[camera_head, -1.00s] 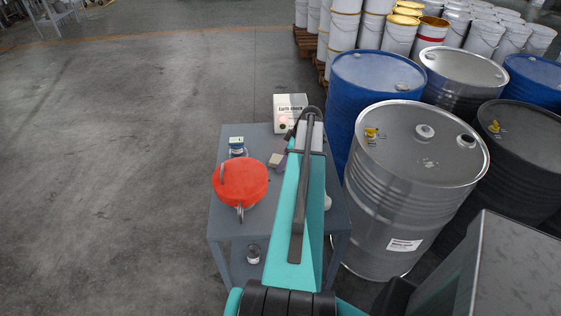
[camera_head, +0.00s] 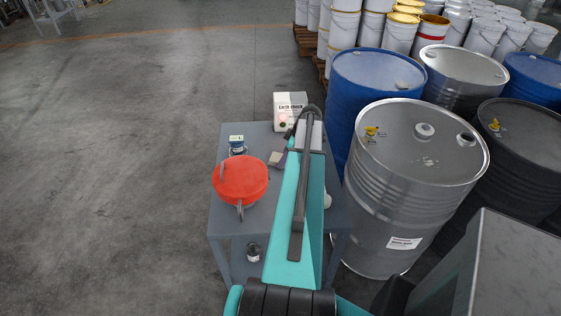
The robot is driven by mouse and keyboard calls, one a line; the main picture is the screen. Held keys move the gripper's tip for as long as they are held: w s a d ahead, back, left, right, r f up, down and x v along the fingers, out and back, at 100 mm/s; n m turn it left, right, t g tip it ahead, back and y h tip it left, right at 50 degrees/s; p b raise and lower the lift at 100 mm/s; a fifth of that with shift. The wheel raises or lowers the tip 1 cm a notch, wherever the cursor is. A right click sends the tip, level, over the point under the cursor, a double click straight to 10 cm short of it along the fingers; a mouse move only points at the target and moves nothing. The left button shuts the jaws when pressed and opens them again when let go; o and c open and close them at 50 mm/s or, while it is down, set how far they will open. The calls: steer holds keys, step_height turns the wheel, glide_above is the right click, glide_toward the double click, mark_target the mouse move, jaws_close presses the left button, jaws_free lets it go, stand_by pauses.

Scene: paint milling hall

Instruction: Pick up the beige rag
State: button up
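A small beige piece (camera_head: 276,158), which looks like the rag, lies on the grey table's top, right of the red round lid-like object. It is small in view, and I cannot make out its folds. My teal arm reaches forward over the table, just right of the beige piece. My gripper (camera_head: 289,146) is mostly hidden behind the end of the arm, close to the right side of the beige piece. I cannot see its fingertips clearly, or whether they touch the piece.
The grey table (camera_head: 222,222) also holds the red object (camera_head: 243,178), a small jar (camera_head: 237,147) and a white box (camera_head: 290,108) at the back. A dark jar (camera_head: 253,252) stands on the lower shelf. Blue and steel drums (camera_head: 415,150) crowd the right side; open floor lies left.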

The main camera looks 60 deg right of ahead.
steer(key=shift+r, duration=0.15)
step_height(320, 180, up, 10)
steer(key=b, duration=0.3)
stand_by(0.7)
stand_by(0.4)
